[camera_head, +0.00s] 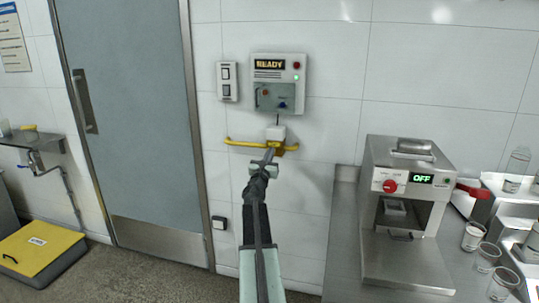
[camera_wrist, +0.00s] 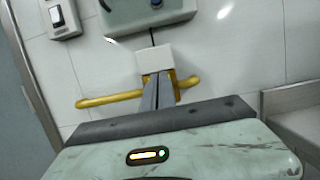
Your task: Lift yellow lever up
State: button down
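The yellow lever (camera_head: 240,143) is a bent bar on the white tiled wall, below the control box, with its ends reaching left and right of a white block (camera_head: 275,132). It also shows in the wrist view (camera_wrist: 108,99), where its middle is partly hidden behind my fingers. My gripper (camera_head: 269,153) reaches up to the middle of the lever. In the wrist view, my gripper's two narrow grey fingers (camera_wrist: 159,88) lie close together in front of the lever's middle, below the white block. I cannot tell whether they touch the lever.
A door (camera_head: 135,110) is farther left. A counter (camera_head: 343,245) at right bears a machine (camera_head: 405,262) reading OFF and several beakers.

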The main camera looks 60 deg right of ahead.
jog(key=s+a+r+p, duration=0.2)
jog(key=a+r+p, duration=0.1)
jog(key=a, duration=0.5)
jog(key=shift+s+a+r+p, duration=0.15)
jog(key=shift+s+r+p, duration=0.2)
jog(key=shift+p, duration=0.25)
